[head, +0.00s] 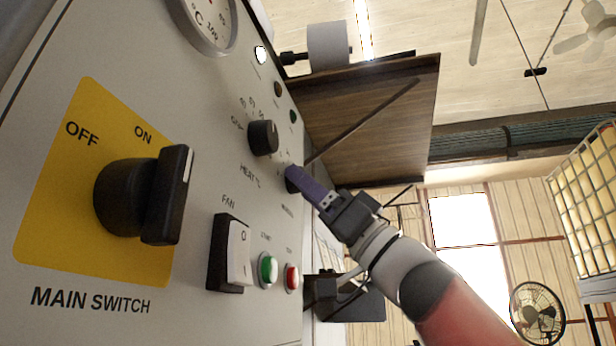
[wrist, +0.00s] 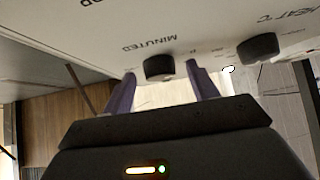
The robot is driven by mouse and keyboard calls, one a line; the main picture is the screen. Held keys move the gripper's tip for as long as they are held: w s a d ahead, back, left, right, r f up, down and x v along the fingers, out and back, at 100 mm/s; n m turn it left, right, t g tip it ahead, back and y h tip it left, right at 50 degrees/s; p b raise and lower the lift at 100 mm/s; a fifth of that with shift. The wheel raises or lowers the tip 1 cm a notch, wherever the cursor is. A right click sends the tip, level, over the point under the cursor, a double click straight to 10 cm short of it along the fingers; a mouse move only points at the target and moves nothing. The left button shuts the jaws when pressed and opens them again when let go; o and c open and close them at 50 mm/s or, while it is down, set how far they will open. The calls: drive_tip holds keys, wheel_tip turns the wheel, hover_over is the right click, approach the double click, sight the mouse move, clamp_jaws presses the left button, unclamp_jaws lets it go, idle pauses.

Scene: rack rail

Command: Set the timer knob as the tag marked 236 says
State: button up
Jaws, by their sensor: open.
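The timer knob is the black knob (wrist: 159,67) by the word MINUTES on the grey panel in the wrist view. My gripper (wrist: 160,80) is open, its two purple fingers on either side of this knob in the picture; I cannot tell whether they touch it. In the head view my gripper (head: 294,174) reaches the panel beside the MINUTES label, and its fingers mostly hide the timer knob. The knob's pointer and scale are not readable. No tag marked 236 shows in either view.
The panel also bears the HEAT knob (head: 263,138), a fan rocker switch (head: 231,252), a green start button (head: 268,269), a red stop button (head: 292,277), a main switch (head: 145,194) on a yellow plate (head: 60,215), and a dial gauge (head: 208,22).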

drive_tip(key=shift+w+a+r, duration=0.1)
drive_tip(key=shift+a+r, duration=0.05)
drive_tip(key=shift+c, duration=0.3)
drive_tip(key=c, duration=0.9)
drive_tip(key=shift+c, duration=0.2)
drive_tip(key=shift+m+t, duration=0.4)
drive_tip(key=shift+t, duration=0.1)
drive_tip(key=shift+s+a+r+m+t+h+p, duration=0.15)
drive_tip(key=shift+m+t+h+p, duration=0.55)
drive_tip(key=shift+m+t+h, duration=1.6)
drive_tip(key=shift+s+r+m+t+h+p, duration=0.1)
drive_tip(key=shift+s+m+t+h+p, duration=0.2)
drive_tip(key=shift+m+t+h+p, duration=1.95)
drive_tip(key=shift+s+a+r+m+t+h+b, duration=0.2)
drive_tip(key=shift+m+h+b, duration=0.9)
drive_tip(key=shift+m, duration=2.75)
drive_tip(key=shift+d+f+p, duration=0.15)
drive_tip(key=shift+p, duration=0.2)
